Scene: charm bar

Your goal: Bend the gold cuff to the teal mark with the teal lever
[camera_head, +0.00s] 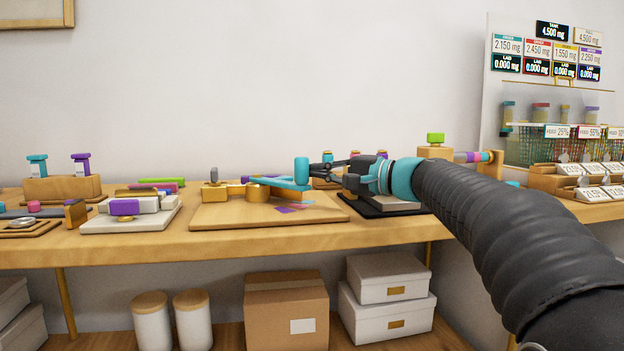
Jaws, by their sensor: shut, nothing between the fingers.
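The teal lever (280,182) is part of a bending jig on a wooden board (215,216) in the middle of the bench. Its upright teal handle (301,170) stands at the lever's right end. My gripper (314,172) is shut and empty, with its fingertips close to the right side of that handle; I cannot tell whether they touch. A gold cylinder (257,193) and a gold block (214,194) sit on the board. Coloured marks (290,207), purple and teal among them, lie on the board below the lever. The gold cuff cannot be made out clearly.
A white device with a purple block (124,208) stands to the left, beside a wooden stand (62,188) with teal and purple stamps. A dark tray (385,208) lies beneath my arm. A panel with labels (547,90) stands at the right.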

